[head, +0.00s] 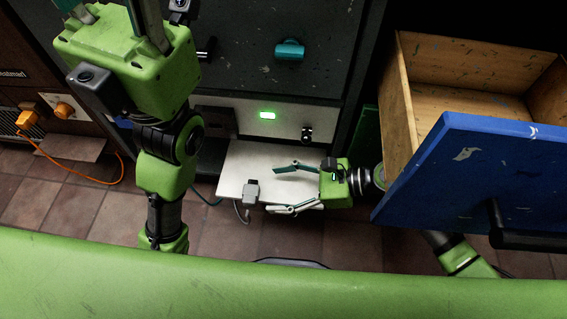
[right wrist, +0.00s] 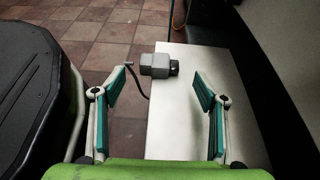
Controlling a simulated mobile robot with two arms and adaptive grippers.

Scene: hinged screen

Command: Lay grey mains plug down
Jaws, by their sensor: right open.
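The grey mains plug (head: 251,191) lies on the white shelf (head: 262,157), near its left front edge, with its dark cord hanging over the edge. In the right wrist view the plug (right wrist: 157,66) lies beyond the fingertips, apart from them, with its dark end to the right. My right gripper (head: 284,189) is open and empty over the shelf, just right of the plug; its two teal-padded fingers also show in the right wrist view (right wrist: 161,87). My left arm rises at the left of the head view; only part of its gripper shows at the top edge.
An open wooden drawer with a blue front (head: 470,165) juts out at the right, close to my right arm. A dark cabinet with a teal handle (head: 289,49) and a green light (head: 267,115) stands behind the shelf. An orange plug and cord (head: 30,118) are at far left.

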